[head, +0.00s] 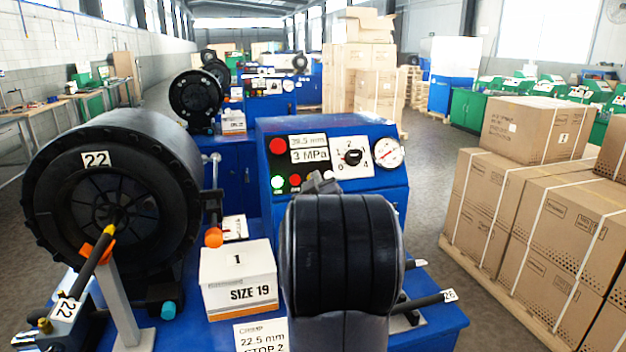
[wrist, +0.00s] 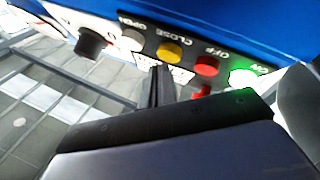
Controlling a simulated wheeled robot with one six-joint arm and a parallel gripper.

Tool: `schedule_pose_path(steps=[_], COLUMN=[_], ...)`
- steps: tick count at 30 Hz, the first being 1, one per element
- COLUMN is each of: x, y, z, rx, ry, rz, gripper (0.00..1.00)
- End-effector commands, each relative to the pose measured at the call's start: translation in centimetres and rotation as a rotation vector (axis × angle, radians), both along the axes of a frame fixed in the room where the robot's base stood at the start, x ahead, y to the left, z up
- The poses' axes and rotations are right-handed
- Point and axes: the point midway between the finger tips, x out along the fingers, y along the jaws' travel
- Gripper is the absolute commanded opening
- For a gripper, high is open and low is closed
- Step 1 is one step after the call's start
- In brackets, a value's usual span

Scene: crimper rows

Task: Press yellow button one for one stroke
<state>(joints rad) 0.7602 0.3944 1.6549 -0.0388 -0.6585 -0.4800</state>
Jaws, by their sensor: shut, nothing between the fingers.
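The yellow button (wrist: 169,52), under the word CLOSE, sits in a row on the dark strip of the blue control panel in the wrist view. My gripper (wrist: 159,70) is shut and empty. Its fingertips are just below and slightly left of the yellow button in that view; I cannot tell whether they touch it. In the head view my gripper (head: 320,183) is in front of the blue panel (head: 330,125), mostly hidden by my dark arm. The yellow button is hidden there. A white box (head: 238,272) marked 1 and SIZE 19 stands on this machine.
A red OFF button (wrist: 207,66) and lit green button (wrist: 243,77) are right of the yellow one. A large black crimper head (head: 105,190) stands left, stacked cartons (head: 540,200) right.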

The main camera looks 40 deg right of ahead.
Motion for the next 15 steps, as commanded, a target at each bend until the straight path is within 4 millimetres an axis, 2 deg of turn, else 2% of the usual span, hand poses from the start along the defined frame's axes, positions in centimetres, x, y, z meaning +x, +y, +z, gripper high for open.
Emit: schedule_pose_path(steps=[15], x=[-0.8], y=[0.42], z=[0.66], rx=[-0.002], ry=[-0.002], rz=[0.0], gripper=[0.0])
